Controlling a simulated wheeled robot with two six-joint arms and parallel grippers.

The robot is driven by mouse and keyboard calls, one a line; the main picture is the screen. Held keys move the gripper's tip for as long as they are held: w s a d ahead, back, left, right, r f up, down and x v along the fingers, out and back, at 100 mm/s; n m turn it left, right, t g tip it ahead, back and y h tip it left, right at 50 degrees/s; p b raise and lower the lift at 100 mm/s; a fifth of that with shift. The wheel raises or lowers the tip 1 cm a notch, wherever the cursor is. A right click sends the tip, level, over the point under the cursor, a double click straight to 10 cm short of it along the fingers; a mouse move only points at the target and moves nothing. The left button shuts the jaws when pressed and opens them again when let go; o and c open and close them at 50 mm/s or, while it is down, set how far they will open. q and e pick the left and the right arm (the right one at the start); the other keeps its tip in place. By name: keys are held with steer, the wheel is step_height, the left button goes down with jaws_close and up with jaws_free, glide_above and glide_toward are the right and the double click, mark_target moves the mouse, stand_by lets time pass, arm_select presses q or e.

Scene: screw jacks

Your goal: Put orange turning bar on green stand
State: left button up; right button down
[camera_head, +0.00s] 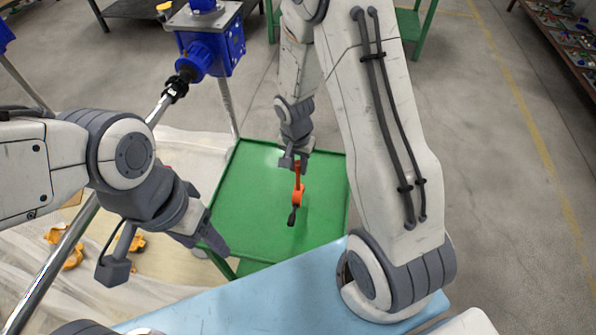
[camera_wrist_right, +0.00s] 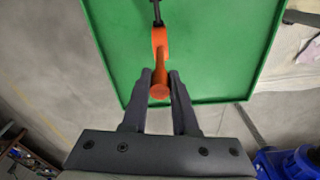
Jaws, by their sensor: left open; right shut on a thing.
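The orange turning bar (camera_head: 297,193) hangs from my right gripper (camera_head: 294,163) in the head view, its black handle end pointing toward the near side. In the right wrist view the bar (camera_wrist_right: 159,60) sits between the fingertips of my right gripper (camera_wrist_right: 160,84), which is shut on its orange end. The green stand (camera_head: 250,185) lies below the bar; its flat top (camera_wrist_right: 220,50) also fills the upper right wrist view. I cannot tell whether the bar touches the stand. My left gripper (camera_head: 215,238) is open and empty at the stand's left near corner.
A blue screw jack (camera_head: 210,45) on metal legs stands at the back left. A light blue surface (camera_head: 270,295) lies at the front. Yellow-orange parts (camera_head: 65,250) lie on pale sheeting at the left.

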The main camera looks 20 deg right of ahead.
mark_target(298, 174)
steer(key=shift+f, duration=1.65)
steer(key=shift+f+b, duration=0.25)
steer(key=shift+b, duration=0.2)
steer(key=c, duration=0.7)
jaws_free()
steer(key=shift+r, duration=0.1)
